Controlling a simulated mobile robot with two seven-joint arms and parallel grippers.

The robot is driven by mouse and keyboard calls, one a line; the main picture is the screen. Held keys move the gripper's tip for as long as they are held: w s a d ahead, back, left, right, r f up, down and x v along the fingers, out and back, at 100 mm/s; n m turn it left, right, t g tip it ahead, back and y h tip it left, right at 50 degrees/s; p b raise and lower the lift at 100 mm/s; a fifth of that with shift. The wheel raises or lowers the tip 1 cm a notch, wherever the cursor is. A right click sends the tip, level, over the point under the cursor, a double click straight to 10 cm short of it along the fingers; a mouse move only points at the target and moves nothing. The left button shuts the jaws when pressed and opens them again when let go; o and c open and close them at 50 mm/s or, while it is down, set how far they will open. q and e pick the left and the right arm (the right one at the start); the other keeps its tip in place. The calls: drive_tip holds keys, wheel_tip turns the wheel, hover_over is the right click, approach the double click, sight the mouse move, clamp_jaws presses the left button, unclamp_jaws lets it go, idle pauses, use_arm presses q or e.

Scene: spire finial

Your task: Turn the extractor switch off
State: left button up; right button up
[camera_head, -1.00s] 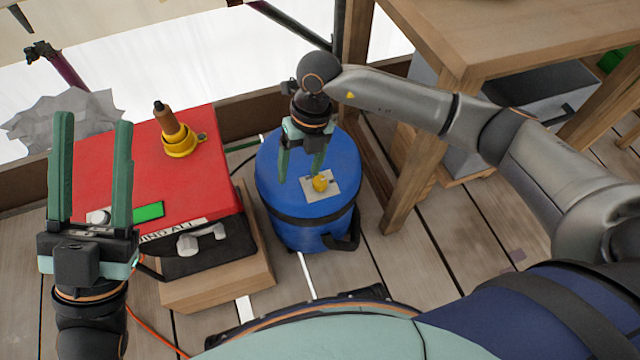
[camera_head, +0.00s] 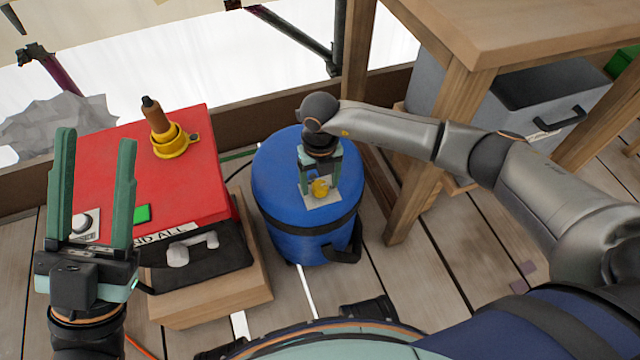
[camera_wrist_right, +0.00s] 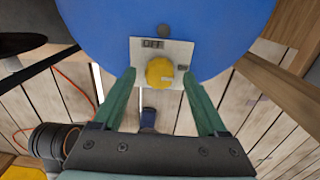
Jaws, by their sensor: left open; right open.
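The extractor is a blue drum (camera_head: 285,185) with a black band, standing on the deck. Its switch is a round yellow knob (camera_head: 320,187) on a pale plate (camera_head: 324,200) on top, and in the right wrist view the knob (camera_wrist_right: 160,71) sits below a label reading OFF (camera_wrist_right: 153,44). My right gripper (camera_head: 319,186) is open at the drum's top, its green fingers on either side of the knob, apart from it in the wrist view. My left gripper (camera_head: 98,150) is open and empty, in front of the red box.
A red box (camera_head: 165,180) with a dial, a green button and a yellow-collared brown handle (camera_head: 157,118) stands left of the drum on a wooden block (camera_head: 215,300). A wooden table (camera_head: 500,50) and a grey case (camera_head: 545,95) stand to the right.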

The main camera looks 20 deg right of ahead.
drive_tip(key=shift+f, duration=0.2)
clamp_jaws()
idle(0.6)
